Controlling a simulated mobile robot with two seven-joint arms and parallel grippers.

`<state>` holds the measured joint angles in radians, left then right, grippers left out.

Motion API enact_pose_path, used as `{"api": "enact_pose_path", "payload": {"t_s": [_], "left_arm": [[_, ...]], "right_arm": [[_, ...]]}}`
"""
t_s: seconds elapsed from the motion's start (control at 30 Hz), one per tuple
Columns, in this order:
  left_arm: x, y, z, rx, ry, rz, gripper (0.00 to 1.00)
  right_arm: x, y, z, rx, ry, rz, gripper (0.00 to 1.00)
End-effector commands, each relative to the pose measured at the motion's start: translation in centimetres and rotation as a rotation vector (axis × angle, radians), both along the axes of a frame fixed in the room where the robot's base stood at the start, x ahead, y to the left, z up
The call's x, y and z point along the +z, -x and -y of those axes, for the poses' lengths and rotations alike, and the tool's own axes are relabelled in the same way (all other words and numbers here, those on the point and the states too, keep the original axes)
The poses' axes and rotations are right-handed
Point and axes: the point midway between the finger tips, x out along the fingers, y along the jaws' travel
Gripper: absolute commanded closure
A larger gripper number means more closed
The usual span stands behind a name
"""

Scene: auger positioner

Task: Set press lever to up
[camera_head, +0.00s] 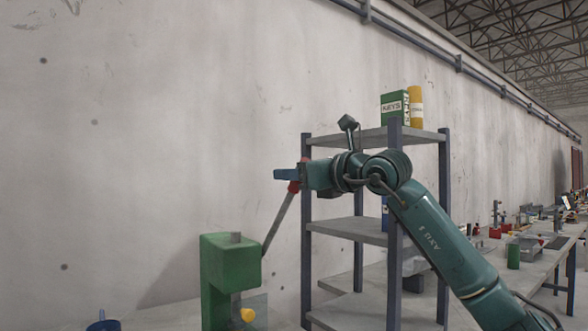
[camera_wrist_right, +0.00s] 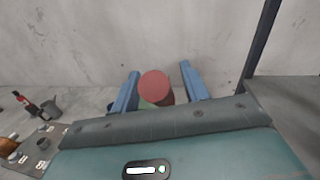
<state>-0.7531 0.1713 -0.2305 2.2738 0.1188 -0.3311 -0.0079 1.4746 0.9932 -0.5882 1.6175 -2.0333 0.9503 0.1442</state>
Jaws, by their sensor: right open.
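The green press (camera_head: 228,262) stands at the lower middle of the head view. Its grey lever (camera_head: 279,222) rises at a slant up and to the right from the press. The lever ends in a red knob (camera_head: 294,187). My right gripper (camera_head: 284,174) is at the knob, with its blue fingers level and pointing left. In the right wrist view, the red knob (camera_wrist_right: 155,88) shows between the two open blue fingers (camera_wrist_right: 159,70), with a visible gap on the right side. Part of the knob is hidden behind the gripper in the head view. My left gripper is not in view.
A grey shelf rack (camera_head: 347,229) stands right behind my right arm, holding a green KEYS box (camera_head: 394,108) and a yellow canister (camera_head: 415,106). A concrete wall (camera_head: 150,130) runs behind. A long bench with tools recedes at right. The space left of the gripper is clear.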

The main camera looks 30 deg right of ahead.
Motion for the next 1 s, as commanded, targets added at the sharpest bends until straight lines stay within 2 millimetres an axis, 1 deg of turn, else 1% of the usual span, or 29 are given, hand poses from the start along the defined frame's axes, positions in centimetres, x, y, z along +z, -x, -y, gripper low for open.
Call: {"api": "enact_pose_path", "payload": {"t_s": [0.1,0.37,0.9,1.0], "left_arm": [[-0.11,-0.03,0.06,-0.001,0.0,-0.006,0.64],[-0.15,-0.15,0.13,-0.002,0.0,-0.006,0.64],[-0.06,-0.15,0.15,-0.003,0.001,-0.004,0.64],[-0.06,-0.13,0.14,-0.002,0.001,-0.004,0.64]], "right_arm": [[0.06,-0.5,-0.13,0.0,0.0,0.001,0.55],[0.0,-0.57,-0.14,0.0,0.0,0.001,0.55],[-0.02,-0.56,-0.13,0.0,0.0,0.0,0.99],[-0.03,-0.56,-0.13,0.0,0.0,0.0,1.0]]}}
